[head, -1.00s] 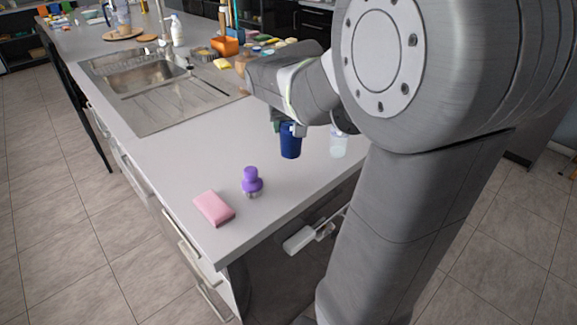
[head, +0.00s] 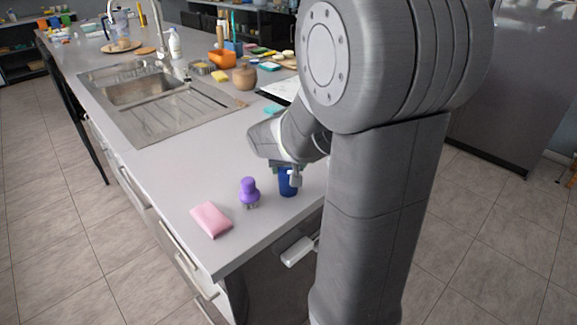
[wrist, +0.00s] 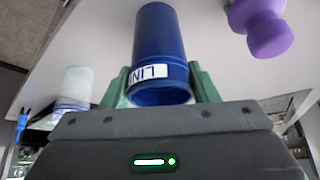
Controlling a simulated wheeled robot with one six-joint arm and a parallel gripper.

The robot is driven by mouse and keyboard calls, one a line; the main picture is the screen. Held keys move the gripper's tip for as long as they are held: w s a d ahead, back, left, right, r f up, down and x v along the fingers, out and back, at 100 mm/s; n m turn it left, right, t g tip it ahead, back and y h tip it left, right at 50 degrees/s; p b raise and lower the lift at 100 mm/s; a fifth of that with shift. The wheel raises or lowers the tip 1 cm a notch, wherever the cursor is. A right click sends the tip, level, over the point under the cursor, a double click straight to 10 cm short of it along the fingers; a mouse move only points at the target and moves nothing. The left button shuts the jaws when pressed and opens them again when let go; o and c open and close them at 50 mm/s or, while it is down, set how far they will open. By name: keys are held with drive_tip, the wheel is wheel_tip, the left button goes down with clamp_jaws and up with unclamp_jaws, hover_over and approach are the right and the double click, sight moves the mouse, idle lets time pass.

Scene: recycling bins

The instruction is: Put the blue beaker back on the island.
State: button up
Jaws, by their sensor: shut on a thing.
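The blue beaker (head: 288,184) is upright at the near right part of the grey island top (head: 215,165), close to its right edge. I cannot tell whether its base touches the surface. My gripper (head: 287,170) is shut on it from above and behind, and the arm hides part of its upper end. In the wrist view, the beaker (wrist: 158,45) sits between the green fingers of my gripper (wrist: 160,80), one on each side. A white label with dark letters shows near its end.
A purple-handled brush (head: 249,192) stands just left of the beaker, and a pink sponge (head: 211,220) lies farther left. The sink (head: 145,95) is behind. A pale translucent cup (wrist: 75,85) shows in the wrist view. Bare counter lies between sink and brush.

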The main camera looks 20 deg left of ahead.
drive_tip(key=o, duration=1.2)
drive_tip(key=shift+f, duration=0.15)
drive_tip(key=shift+s+r, duration=0.15)
drive_tip(key=shift+r, duration=0.45)
drive_tip(key=v, duration=1.1)
drive_tip(key=shift+p, duration=0.35)
drive_tip(key=shift+d, duration=0.1)
